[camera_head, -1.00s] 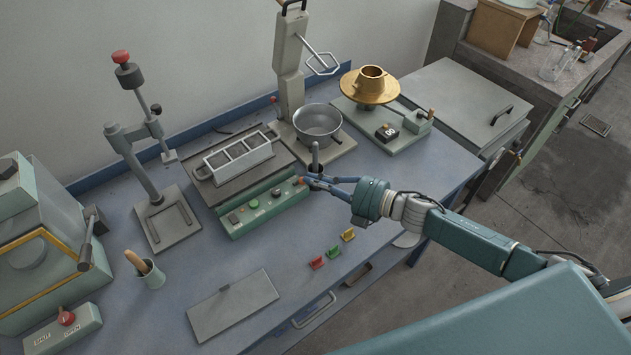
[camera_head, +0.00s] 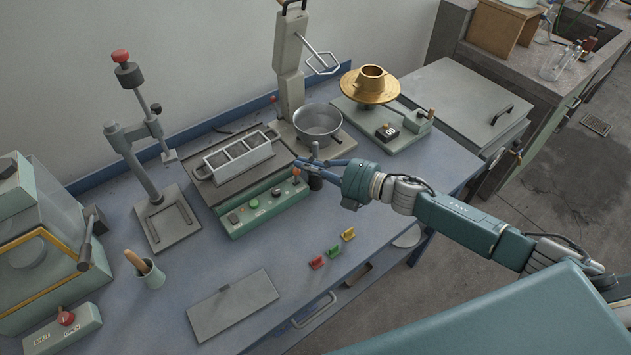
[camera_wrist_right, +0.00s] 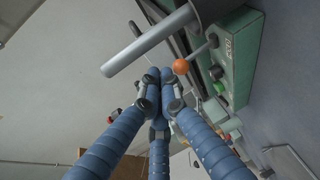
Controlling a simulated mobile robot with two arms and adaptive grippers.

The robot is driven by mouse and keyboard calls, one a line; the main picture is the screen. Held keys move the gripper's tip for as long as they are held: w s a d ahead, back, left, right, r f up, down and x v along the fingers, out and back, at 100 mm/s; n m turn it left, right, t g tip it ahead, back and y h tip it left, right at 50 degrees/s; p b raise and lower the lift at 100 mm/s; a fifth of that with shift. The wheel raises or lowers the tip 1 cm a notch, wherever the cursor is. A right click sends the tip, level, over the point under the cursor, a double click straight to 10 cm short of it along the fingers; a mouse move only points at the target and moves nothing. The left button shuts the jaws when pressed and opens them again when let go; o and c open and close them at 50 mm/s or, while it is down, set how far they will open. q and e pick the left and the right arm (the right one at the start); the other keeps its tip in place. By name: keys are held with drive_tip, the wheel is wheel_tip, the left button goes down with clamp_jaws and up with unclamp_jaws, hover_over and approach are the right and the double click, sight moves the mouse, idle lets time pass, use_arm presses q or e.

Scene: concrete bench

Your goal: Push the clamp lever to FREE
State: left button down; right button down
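The clamp lever (camera_head: 297,172) has an orange knob and stands at the right end of the green control box (camera_head: 262,205). In the right wrist view the orange knob (camera_wrist_right: 180,66) is close to the fingertips, on a thin rod from the box. My right gripper (camera_head: 300,163) has its blue fingers just beyond and above the knob. In the right wrist view its fingertips (camera_wrist_right: 160,74) are together, with nothing between them. I cannot tell whether they touch the lever. The lever's label is too small to read. My left gripper is not in view.
A metal bowl (camera_head: 318,121) and a brass-coloured part (camera_head: 370,85) stand behind. Red, green and yellow small pieces (camera_head: 333,251) lie in front; the bench around them is mostly clear.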

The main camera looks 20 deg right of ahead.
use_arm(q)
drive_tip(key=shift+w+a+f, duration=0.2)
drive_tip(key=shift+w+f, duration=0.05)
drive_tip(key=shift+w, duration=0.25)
use_arm(e)
drive_tip(key=shift+w+a+r, duration=0.1)
drive_tip(key=shift+w+a, duration=0.15)
drive_tip(key=shift+w, duration=0.4)
drive_tip(key=shift+w+a+r, duration=0.1)
drive_tip(key=shift+w+a, duration=0.1)
drive_tip(key=shift+w, duration=0.4)
